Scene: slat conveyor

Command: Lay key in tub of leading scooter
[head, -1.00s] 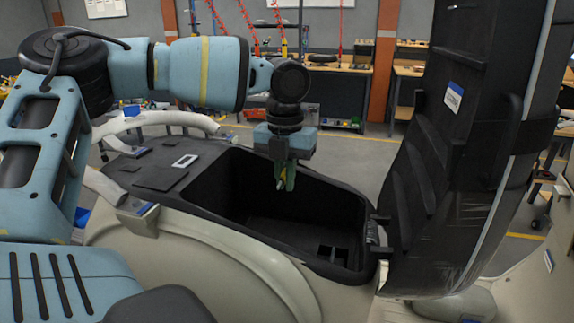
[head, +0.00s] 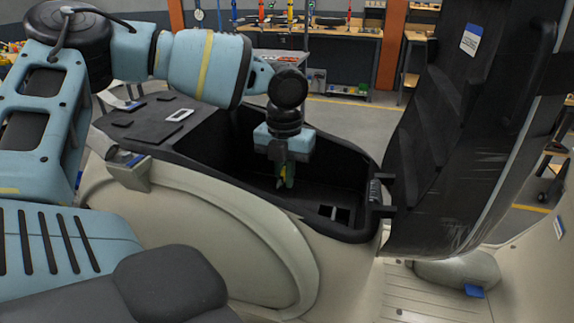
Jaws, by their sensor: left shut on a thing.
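The scooter (head: 180,215) is cream, with its black seat (head: 455,140) raised upright on the right. Its open black tub (head: 350,168) lies in the middle of the head view. My left gripper (head: 285,180) points down inside the tub's outline, seen against its dark interior. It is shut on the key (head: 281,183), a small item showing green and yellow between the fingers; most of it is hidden. I cannot tell its exact height above the tub floor. My right gripper is not in view.
The raised seat stands close to the tub's right end. Flat black covers (head: 150,130) lie left of the opening. Workbenches (head: 320,50) with hanging tools stand behind, across a stretch of clear floor.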

